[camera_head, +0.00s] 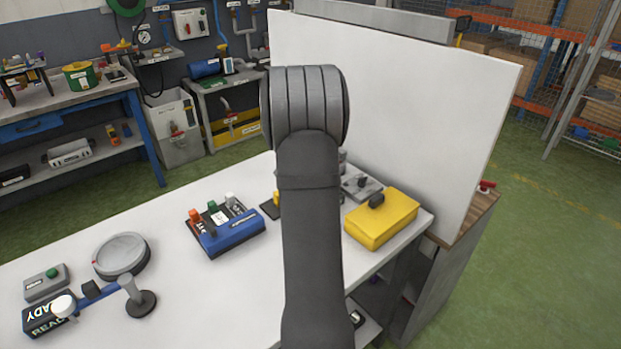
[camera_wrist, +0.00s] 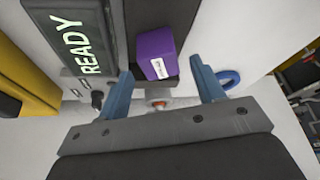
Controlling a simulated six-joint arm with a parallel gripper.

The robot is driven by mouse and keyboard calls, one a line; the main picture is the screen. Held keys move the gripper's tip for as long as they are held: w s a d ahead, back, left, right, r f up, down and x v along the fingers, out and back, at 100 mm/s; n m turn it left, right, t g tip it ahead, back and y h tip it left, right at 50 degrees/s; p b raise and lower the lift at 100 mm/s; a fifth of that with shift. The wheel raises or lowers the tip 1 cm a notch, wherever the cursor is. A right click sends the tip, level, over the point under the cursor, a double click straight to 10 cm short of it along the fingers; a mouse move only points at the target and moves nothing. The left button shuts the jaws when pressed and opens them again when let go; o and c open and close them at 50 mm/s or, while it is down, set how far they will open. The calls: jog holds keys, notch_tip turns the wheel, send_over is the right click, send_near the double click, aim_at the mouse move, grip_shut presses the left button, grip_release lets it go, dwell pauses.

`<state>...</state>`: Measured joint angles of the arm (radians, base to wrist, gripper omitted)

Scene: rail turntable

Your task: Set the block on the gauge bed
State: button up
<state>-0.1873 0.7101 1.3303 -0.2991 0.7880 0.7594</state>
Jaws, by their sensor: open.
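In the wrist view, a purple block (camera_wrist: 156,47) with a small white label sits at or against a dark grey upright-looking strip (camera_wrist: 148,13). I cannot tell whether this strip is part of the gauge bed. My gripper (camera_wrist: 165,74) is open, with one blue finger to either side of the block and gaps visible between. The jaws hold nothing that I can see. In the head view my own arm covers the middle, and the block and gripper are hidden behind it.
A READY sign (camera_wrist: 73,40) stands left of the block, a yellow box (camera_wrist: 22,75) further left, and a blue ring (camera_wrist: 229,79) right. In the head view, the white table (camera_head: 200,300) carries a blue switch box (camera_head: 228,232), a round dish (camera_head: 121,256) and a yellow case (camera_head: 382,220).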

jog(key=v, duration=0.9)
jog(key=shift+f, duration=0.1)
jog(key=x, duration=1.2)
notch_tip(320, 180, up, 2)
jog(key=shift+r, duration=0.7)
